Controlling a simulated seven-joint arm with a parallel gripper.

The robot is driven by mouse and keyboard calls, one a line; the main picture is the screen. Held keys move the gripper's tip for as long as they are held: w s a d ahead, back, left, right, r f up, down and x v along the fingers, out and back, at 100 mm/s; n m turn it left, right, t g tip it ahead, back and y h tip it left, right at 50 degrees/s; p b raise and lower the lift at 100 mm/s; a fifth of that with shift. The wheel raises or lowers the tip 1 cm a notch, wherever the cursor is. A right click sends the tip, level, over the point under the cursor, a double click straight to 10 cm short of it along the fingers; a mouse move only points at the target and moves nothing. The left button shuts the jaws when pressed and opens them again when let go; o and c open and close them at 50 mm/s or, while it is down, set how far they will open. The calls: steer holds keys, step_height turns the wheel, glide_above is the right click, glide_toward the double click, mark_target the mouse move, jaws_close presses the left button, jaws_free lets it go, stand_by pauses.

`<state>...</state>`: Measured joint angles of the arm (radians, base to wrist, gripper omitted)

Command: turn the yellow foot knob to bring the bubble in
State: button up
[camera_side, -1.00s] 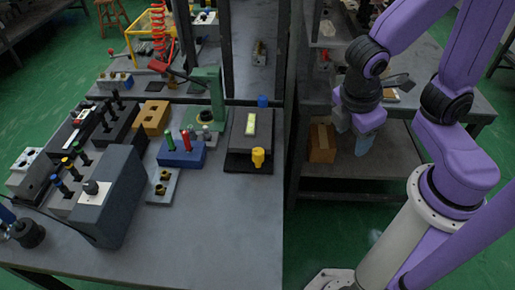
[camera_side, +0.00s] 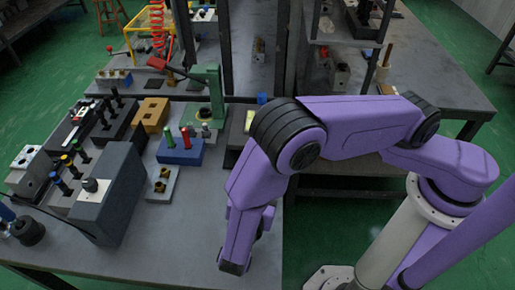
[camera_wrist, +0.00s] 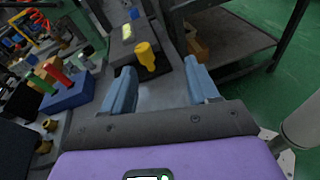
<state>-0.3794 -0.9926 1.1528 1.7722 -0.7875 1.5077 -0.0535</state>
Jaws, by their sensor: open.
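The yellow foot knob (camera_wrist: 146,57) stands upright at the near edge of a dark level block, ahead of my gripper. A pale yellow-green vial (camera_wrist: 127,32) lies on top of the block; I cannot make out its bubble. A blue knob (camera_wrist: 134,14) is at the block's far end, and it also shows in the side view (camera_side: 262,98). My gripper (camera_wrist: 160,78) is open and empty, its two blue-grey fingers apart, with the yellow knob beyond the tips. In the side view my arm hides the yellow knob and most of the block.
A blue block (camera_side: 180,151) with red and green pegs stands left of the level block. A green press-like stand (camera_side: 208,90) is behind it. A large grey box (camera_side: 108,200) is further left. The bench's right edge drops to the green floor.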

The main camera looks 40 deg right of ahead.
steer(key=a+f+n+t, duration=0.2)
steer(key=f, duration=0.1)
steer(key=f+n+t, duration=0.1)
steer(key=shift+s+a+f+t, duration=0.25)
steer(key=shift+s+a+t, duration=0.1)
steer(key=shift+a+t, duration=0.05)
steer(key=x, duration=1.7)
steer(key=shift+w+d+f, duration=0.1)
steer(key=shift+d, duration=0.05)
steer(key=c, duration=0.9)
